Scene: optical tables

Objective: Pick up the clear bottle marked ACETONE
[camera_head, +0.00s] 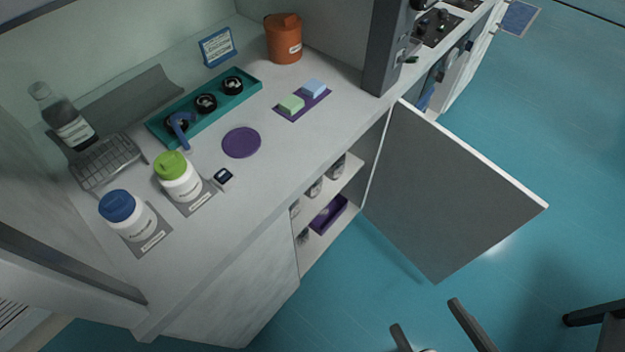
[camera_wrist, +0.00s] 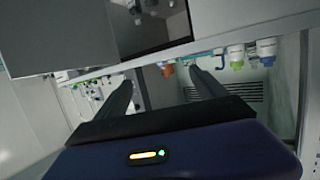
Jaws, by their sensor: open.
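A clear bottle (camera_head: 66,122) with a grey cap and a white label stands at the back left of the worktop in the head view. Its label is too small to read. Several more bottles (camera_head: 316,187) stand on the shelves of the open cabinet below, partly hidden, and their labels cannot be read either. My gripper (camera_head: 424,315) is at the bottom of the head view, over the floor, in front of the cabinet and well apart from the bottles. In the wrist view my gripper (camera_wrist: 160,78) has its fingers spread with nothing between them.
The open cabinet door (camera_head: 450,190) sticks out between my gripper and the far bench. White jars with blue (camera_head: 128,215) and green (camera_head: 178,177) lids, a wire rack (camera_head: 105,162) and a teal tray (camera_head: 240,97) crowd the worktop. A purple bin (camera_head: 328,215) sits inside the cabinet.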

